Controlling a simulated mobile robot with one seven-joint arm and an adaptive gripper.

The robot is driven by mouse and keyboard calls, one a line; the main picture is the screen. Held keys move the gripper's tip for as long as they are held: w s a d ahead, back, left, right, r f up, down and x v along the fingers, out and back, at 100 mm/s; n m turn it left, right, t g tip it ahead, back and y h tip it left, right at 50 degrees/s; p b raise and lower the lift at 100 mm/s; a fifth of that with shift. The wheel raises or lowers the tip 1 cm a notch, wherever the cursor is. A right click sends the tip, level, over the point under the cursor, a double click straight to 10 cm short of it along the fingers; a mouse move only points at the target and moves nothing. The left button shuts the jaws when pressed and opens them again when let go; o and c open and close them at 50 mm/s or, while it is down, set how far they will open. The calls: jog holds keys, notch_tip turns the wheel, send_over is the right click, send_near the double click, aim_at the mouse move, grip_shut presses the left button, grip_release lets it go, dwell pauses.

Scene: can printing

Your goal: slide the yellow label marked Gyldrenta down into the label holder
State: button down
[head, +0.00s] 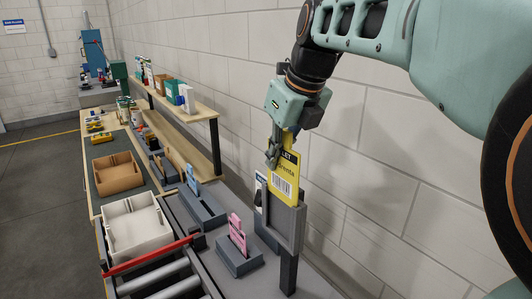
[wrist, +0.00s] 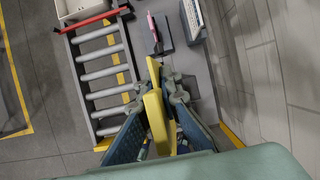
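The yellow label (head: 285,183) hangs upright from my gripper (head: 275,154); only part of its name, ending in "renta", and a barcode show. My gripper is shut on its upper part. The grey label holder (head: 287,228) stands on a dark post beside the wall. The label's lower part overlaps the holder's top; I cannot tell whether its lower edge is inside the slot or in front of it. In the wrist view the yellow label (wrist: 157,118) is between the fingers of my gripper (wrist: 166,78), and the holder cannot be made out.
A pink card stands in a grey block (head: 240,262) left of the holder, and a blue-white card in another block (head: 203,205). A white bin (head: 137,228) and rollers (head: 165,284) lie farther left. A wooden shelf (head: 190,150) runs along the wall (head: 350,170).

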aim_at(271, 191)
jog(key=shift+f+b, duration=1.7)
jog(key=shift+f, duration=1)
jog(key=c, duration=2.1)
grip_release()
notch_tip(271, 191, up, 10)
jog(key=shift+r, duration=0.1)
